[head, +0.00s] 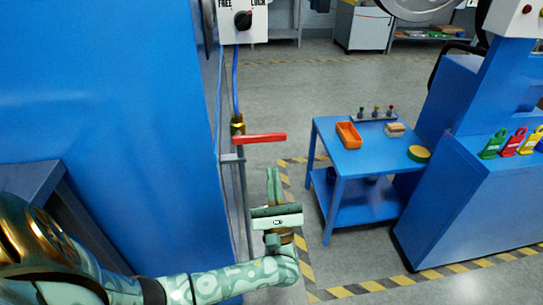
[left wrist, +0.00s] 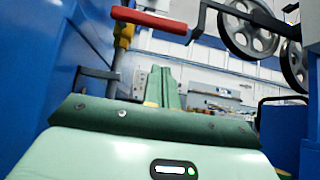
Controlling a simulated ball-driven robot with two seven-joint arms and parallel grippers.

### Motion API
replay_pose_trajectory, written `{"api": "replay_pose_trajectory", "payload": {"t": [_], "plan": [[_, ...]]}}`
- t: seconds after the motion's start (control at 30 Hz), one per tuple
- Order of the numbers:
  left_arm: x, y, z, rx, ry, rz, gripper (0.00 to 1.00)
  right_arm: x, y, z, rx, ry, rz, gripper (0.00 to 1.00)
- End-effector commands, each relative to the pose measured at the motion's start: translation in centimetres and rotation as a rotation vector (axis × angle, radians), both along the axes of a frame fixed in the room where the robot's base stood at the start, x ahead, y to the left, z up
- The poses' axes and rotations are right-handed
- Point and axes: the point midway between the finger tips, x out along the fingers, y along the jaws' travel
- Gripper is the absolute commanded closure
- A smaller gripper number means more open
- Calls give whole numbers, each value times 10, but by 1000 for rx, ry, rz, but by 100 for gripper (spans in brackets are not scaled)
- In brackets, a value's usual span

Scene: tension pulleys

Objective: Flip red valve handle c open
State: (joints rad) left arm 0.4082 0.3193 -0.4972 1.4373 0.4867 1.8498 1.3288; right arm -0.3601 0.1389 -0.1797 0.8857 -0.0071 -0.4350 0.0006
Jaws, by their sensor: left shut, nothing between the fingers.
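The red valve handle (head: 262,138) sticks out to the right, roughly level, from a brass valve (head: 237,125) beside the blue machine. No letter c is legible on it. It also shows at the top of the left wrist view (left wrist: 155,22), with the brass valve (left wrist: 122,42) at its left end. My left gripper (head: 272,174) is shut and empty, its fingers pointing up in the picture. It appears just below the handle in the head view, with a visible gap. The left wrist view shows its closed fingers (left wrist: 162,86) below the handle, apart from it. My right gripper is not in view.
A blue hose (head: 236,80) runs up from the valve towards the FREE/LOCK switch box (head: 243,22). The large blue machine (head: 110,90) fills the left. A blue cart (head: 375,155) with an orange bin (head: 348,135) stands right. Floor between handle and cart is clear.

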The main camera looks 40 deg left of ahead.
Motion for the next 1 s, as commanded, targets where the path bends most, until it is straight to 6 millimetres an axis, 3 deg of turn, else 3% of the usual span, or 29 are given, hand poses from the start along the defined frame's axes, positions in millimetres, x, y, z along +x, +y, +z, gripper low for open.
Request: {"api": "replay_pose_trajectory", "payload": {"t": [0.1,0.4,1.0], "plan": [[11,13,18,2,-4,0,100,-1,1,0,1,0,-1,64],[10,12,52,-1,-1,0,100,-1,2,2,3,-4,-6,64],[10,11,55,-16,-18,1,100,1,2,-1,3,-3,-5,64]]}}
